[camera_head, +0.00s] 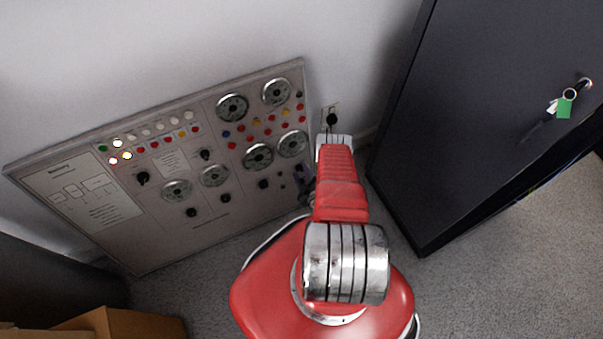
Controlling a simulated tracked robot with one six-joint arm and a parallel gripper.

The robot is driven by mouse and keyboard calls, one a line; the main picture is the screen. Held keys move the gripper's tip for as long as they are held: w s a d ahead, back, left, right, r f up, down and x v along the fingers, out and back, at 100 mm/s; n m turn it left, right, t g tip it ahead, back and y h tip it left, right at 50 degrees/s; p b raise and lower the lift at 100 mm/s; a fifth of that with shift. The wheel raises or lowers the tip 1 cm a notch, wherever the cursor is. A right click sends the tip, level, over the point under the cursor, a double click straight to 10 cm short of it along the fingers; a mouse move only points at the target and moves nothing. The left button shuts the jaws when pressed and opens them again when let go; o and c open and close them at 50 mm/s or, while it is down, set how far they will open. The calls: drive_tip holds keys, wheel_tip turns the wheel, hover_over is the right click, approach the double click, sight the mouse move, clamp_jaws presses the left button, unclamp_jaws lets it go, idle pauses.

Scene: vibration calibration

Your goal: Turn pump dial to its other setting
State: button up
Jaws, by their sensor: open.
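A light grey control panel (165,244) leans against the wall, tilted in the picture. It carries several black dials, among them one at the left (143,178), one near the middle (205,155) and one at the lower middle (191,212). The labels are too small to read, so I cannot tell which is the pump dial. My red arm stands in front of the panel's right end. My gripper (304,178) shows as a small dark shape beside the arm, close to the panel's lower right. It is open, and part of it is hidden by the arm.
The panel also has round silver gauges (232,108) and rows of coloured lamps and buttons. A dark cabinet (470,110) with keys (563,104) stands at the right. A cardboard box (125,323) is at the lower left. Carpet in front of the panel is clear.

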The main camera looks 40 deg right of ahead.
drive_tip(key=shift+c, duration=0.5)
drive_tip(key=c, duration=0.9)
